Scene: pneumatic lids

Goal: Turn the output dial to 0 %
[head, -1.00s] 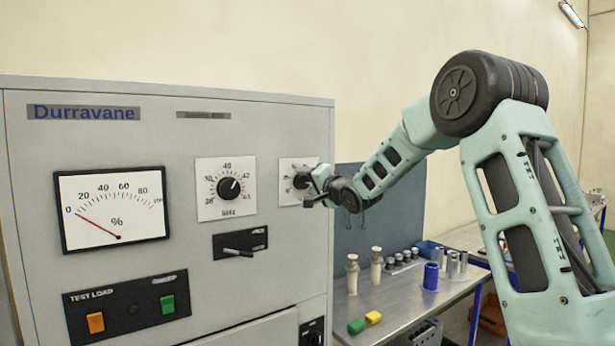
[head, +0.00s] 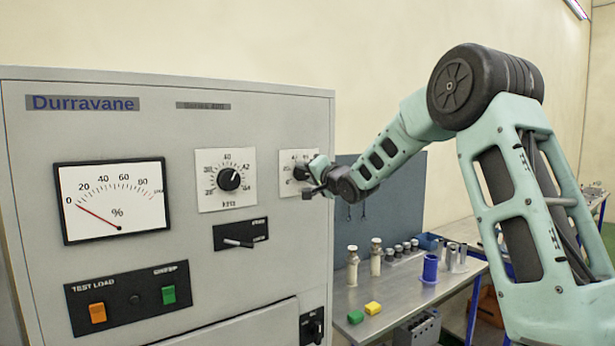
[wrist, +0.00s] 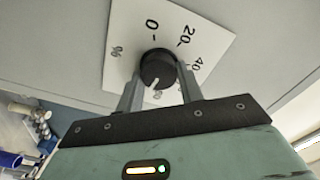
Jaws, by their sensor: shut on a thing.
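The output dial is a black round knob (wrist: 157,68) on a white scale plate (wrist: 190,22) marked 0, 20, 40 and %. A white line on the knob shows toward the bottom of the wrist view, on the side away from the 0 and 20. My gripper (wrist: 160,82) is shut on the knob, one finger on each side. In the head view my gripper (head: 309,178) is at the right-hand white plate (head: 285,160) and hides much of the knob. The rest of the scale is hidden by the gripper.
The percent meter (head: 115,198) has its needle near 0. A second dial (head: 228,180) and a lever switch (head: 240,242) sit left of my gripper. A metal bench (head: 400,295) with bottles and a blue cup (head: 430,268) stands to the right.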

